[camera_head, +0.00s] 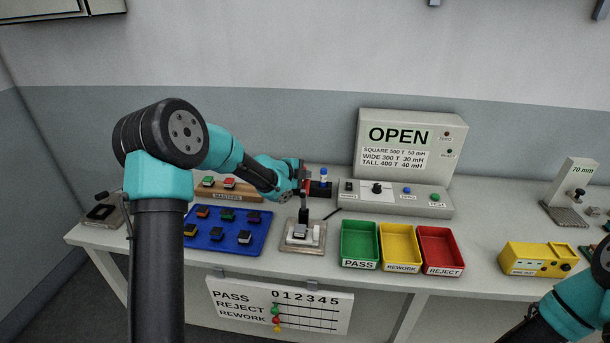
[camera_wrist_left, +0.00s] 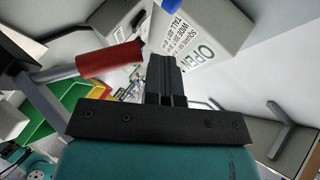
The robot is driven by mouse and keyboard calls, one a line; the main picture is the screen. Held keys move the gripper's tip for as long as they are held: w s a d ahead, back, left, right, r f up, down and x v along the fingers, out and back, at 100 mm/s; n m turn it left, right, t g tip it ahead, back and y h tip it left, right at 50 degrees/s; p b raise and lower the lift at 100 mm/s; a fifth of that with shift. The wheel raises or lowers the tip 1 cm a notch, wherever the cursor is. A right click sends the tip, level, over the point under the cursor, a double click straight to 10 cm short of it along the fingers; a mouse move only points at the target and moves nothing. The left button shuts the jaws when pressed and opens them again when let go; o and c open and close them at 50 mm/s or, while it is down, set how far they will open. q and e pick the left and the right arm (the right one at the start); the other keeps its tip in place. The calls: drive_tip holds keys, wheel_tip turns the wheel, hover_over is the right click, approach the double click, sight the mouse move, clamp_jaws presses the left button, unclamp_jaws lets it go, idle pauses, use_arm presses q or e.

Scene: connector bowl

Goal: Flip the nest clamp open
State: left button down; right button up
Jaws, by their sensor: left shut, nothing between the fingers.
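The nest clamp (camera_head: 304,214) stands on its small nest base (camera_head: 289,248) at the front middle of the bench. Its dark lever stands roughly upright, with a red grip at the top. In the left wrist view the red grip (camera_wrist_left: 110,60) on its metal rod lies to the left of the fingers, seemingly apart from them. My left gripper (camera_head: 307,174) is close to the top of the lever; its shut, empty fingers show in the left wrist view (camera_wrist_left: 165,80). A dark part sits in the nest. My right gripper is out of view; only part of my right arm shows at bottom right.
A tester (camera_head: 402,160) reading OPEN stands behind. Green (camera_head: 344,243), yellow (camera_head: 386,265) and red (camera_head: 427,240) bins sit right of the nest. A blue tray (camera_head: 206,215) with several parts is left.

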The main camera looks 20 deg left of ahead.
sight(307, 185)
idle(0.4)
use_arm(q)
drive_tip(key=shift+s+d+r, duration=0.2)
drive_tip(key=shift+d+r, duration=0.05)
drive_tip(key=shift+r, duration=0.35)
drive_tip(key=shift+s+d+r, duration=0.2)
drive_tip(key=shift+r, duration=0.45)
drive_tip(key=shift+s+d+r, duration=0.15)
drive_tip(key=shift+s+r, duration=0.05)
drive_tip(key=shift+r, duration=0.4)
drive_tip(key=s+a+r, duration=0.4)
drive_tip(key=r, duration=0.3)
drive_tip(key=shift+s+a+r, duration=0.25)
drive_tip(key=shift+a+r, duration=0.05)
drive_tip(key=shift+a, duration=0.05)
